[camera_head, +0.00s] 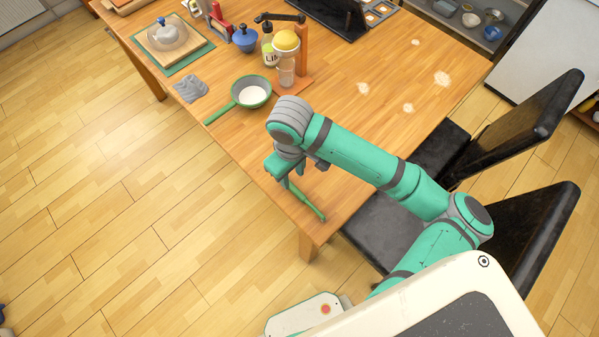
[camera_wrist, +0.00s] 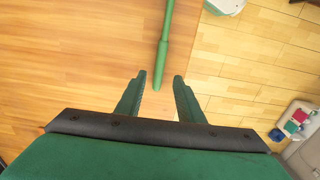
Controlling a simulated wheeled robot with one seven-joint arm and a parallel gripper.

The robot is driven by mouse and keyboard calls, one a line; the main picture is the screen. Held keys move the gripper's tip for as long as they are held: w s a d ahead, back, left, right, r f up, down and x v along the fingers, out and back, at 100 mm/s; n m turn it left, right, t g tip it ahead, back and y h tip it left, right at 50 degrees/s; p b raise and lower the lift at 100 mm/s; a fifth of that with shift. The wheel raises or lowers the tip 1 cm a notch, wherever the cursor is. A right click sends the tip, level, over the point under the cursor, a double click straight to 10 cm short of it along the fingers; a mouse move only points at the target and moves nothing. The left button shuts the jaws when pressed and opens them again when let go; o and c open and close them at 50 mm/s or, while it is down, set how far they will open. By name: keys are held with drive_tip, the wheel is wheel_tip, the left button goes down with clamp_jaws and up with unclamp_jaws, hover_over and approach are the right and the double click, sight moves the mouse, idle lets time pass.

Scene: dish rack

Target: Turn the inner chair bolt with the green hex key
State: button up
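The green hex key (camera_wrist: 164,40) is a long green rod with a thicker near part, lying along the table edge in the wrist view. In the head view it shows as a thin green rod (camera_head: 311,206) near the table's front corner. My gripper (camera_wrist: 159,80) is open, with its two green fingers apart. The near end of the key lies between or just below the fingertips; I cannot tell the height gap. In the head view my gripper (camera_head: 288,177) is over the table edge by the key. Two black chairs (camera_head: 385,228) stand at the right; no bolt can be made out.
The wooden table (camera_head: 345,110) holds a green-handled pan (camera_head: 251,92), a grey cloth (camera_head: 190,88), a lemon juicer (camera_head: 286,45) and a blue pot (camera_head: 245,40). White patches lie on its right part. The black chair backs (camera_head: 530,235) rise beside my arm.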

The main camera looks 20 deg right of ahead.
sight(293, 187)
drive_tip(key=shift+s+f, duration=0.1)
drive_tip(key=shift+f, duration=3.9)
